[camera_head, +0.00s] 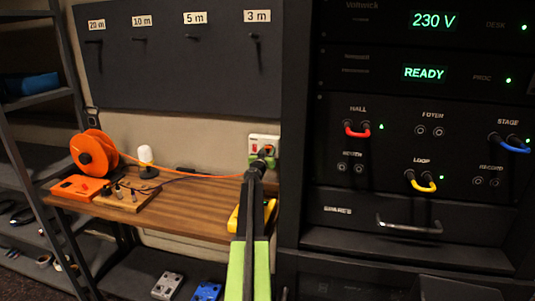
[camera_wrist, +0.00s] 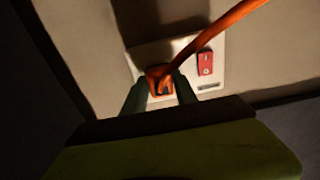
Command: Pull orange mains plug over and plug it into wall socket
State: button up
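The orange mains plug (camera_wrist: 158,74) is at the face of the white wall socket (camera_wrist: 136,62), left of its red switch (camera_wrist: 205,63). My gripper (camera_wrist: 161,86) has one finger on each side of the plug and looks shut on it. Whether the plug is fully seated I cannot tell. The orange cable (camera_wrist: 215,34) runs up and right from the plug in the wrist view. In the head view my gripper (camera_head: 262,160) covers the plug and part of the wall socket (camera_head: 256,140). The orange cable (camera_head: 200,177) runs left to the orange reel (camera_head: 95,152).
A wooden shelf (camera_head: 190,205) lies under the socket, with a white-topped object (camera_head: 146,158), a wooden block with small parts (camera_head: 127,197) and a yellow object (camera_head: 233,219). The black rack (camera_head: 303,180) stands close on the right. A dark board (camera_head: 180,75) hangs above.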

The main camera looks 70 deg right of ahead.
jog(key=o, duration=0.4)
jog(key=shift+c, duration=0.2)
jog(key=s+a, duration=0.2)
jog(key=a, duration=1.5)
jog(key=shift+a, duration=0.15)
